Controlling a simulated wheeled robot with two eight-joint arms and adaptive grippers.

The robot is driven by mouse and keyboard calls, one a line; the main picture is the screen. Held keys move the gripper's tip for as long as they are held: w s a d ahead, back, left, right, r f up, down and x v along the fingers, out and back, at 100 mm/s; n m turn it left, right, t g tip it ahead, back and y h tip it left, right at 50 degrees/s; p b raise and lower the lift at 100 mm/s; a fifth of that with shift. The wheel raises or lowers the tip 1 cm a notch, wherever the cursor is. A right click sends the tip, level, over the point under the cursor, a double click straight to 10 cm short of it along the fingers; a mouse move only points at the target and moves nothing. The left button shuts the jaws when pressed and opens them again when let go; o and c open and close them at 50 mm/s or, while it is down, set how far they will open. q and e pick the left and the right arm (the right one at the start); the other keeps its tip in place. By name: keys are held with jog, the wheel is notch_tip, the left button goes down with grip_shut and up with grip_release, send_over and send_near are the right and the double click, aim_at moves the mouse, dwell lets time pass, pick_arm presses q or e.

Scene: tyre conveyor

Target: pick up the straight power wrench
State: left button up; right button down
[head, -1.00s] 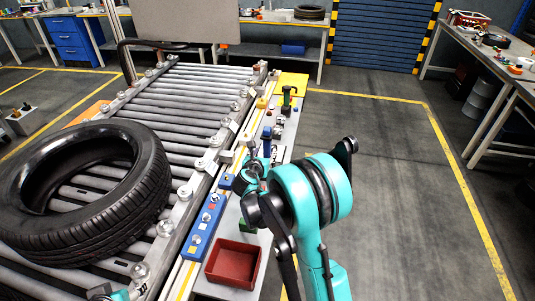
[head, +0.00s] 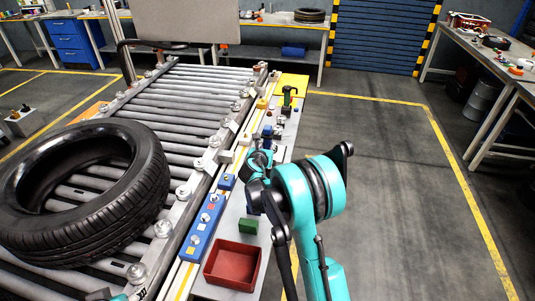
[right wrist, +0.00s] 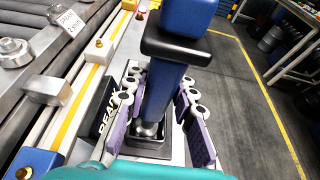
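The straight power wrench (right wrist: 166,88) is a blue, upright tool with a black collar. In the right wrist view its lower end stands in a dark square holder (right wrist: 148,148). My right gripper (right wrist: 160,84) has its purple-padded fingers on either side of the wrench shaft. Gaps show between the pads and the shaft, so it is open around it. In the head view my right gripper (head: 261,160) is small and partly hidden by my arm, over the narrow bench beside the conveyor. My left gripper is not in view; only a bit of my left arm shows at the bottom edge.
A large tyre (head: 150,205) lies on the roller conveyor (head: 185,98) at left. A red tray (head: 232,265), a green block (head: 248,226) and a blue button panel (head: 203,230) are near my arm. A green-and-black tool (head: 288,98) stands farther back. The floor at right is clear.

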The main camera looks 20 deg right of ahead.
aim_at(267, 139)
jog(key=shift+r, duration=0.1)
jog(key=shift+r+p, duration=0.35)
jog(key=shift+r, duration=0.15)
jog(key=r, duration=0.1)
jog(key=r+p, duration=0.1)
jog(key=r, duration=0.1)
jog(key=shift+d+r+p, duration=0.25)
jog(key=shift+p, duration=0.05)
jog(key=s+d+r+p, duration=0.1)
jog(key=s+d+r, duration=0.1)
jog(key=d, duration=0.3)
jog(key=s+d+r+p, duration=0.2)
jog(key=d+r, duration=0.2)
jog(key=d, duration=0.1)
jog(key=shift+s+r, duration=0.15)
jog(key=shift+s, duration=0.1)
jog(key=shift+d, duration=0.1)
dwell(0.4)
